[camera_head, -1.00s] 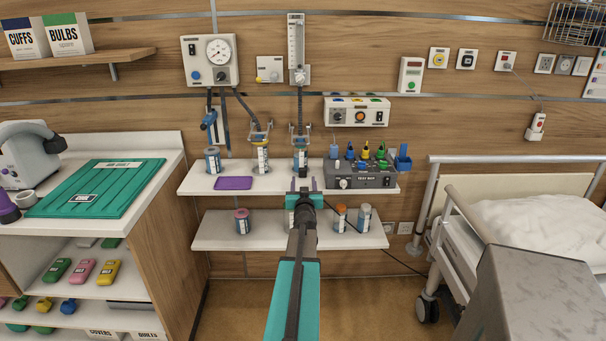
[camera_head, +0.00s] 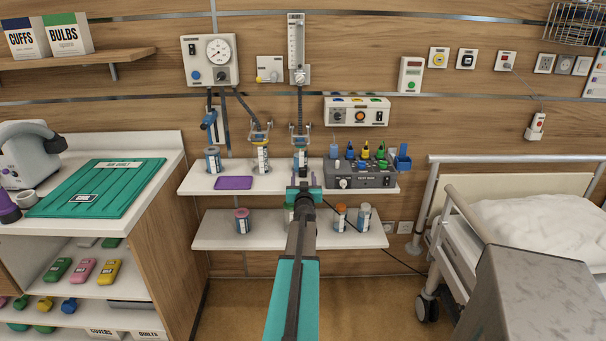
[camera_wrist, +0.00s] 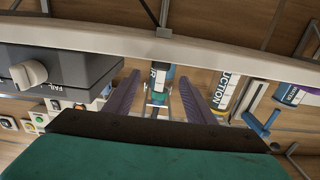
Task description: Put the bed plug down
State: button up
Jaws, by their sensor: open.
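My gripper (camera_head: 303,184) is open in front of the upper shelf's front edge, beside the grey test box. Its two purple fingers also show in the wrist view (camera_wrist: 158,103), apart, with no plug visible between them. A blue-and-white canister (camera_wrist: 160,76) stands beyond the fingers there. I cannot make out the bed plug in either view. A thin black cord (camera_head: 405,261) runs from behind my gripper, past the lower shelf, down toward the bed. Its upper end is hidden by my gripper.
The upper shelf (camera_head: 207,187) holds canisters, a purple pad (camera_head: 233,183) and the grey test box (camera_head: 372,181). The lower shelf (camera_head: 225,239) holds several jars. Wall sockets (camera_head: 397,227) sit right of it. The bed (camera_head: 540,222) stands at right, a cabinet at left.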

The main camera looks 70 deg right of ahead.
aim_at(303, 169)
jog(key=shift+p+x, duration=0.45)
jog(key=shift+x, duration=1.95)
jog(key=shift+f, duration=0.1)
jog(key=c, duration=1.2)
jog(key=shift+r, duration=0.2)
jog(key=shift+r, duration=0.6)
notch_tip(303, 169, up, 2)
jog(key=shift+a+r, duration=0.1)
jog(key=shift+r, duration=0.1)
jog(key=v, duration=1)
jog(key=r+b+v, duration=0.1)
jog(key=v, duration=0.5)
jog(key=shift+w+a, duration=0.1)
jog(key=shift+w, duration=0.3)
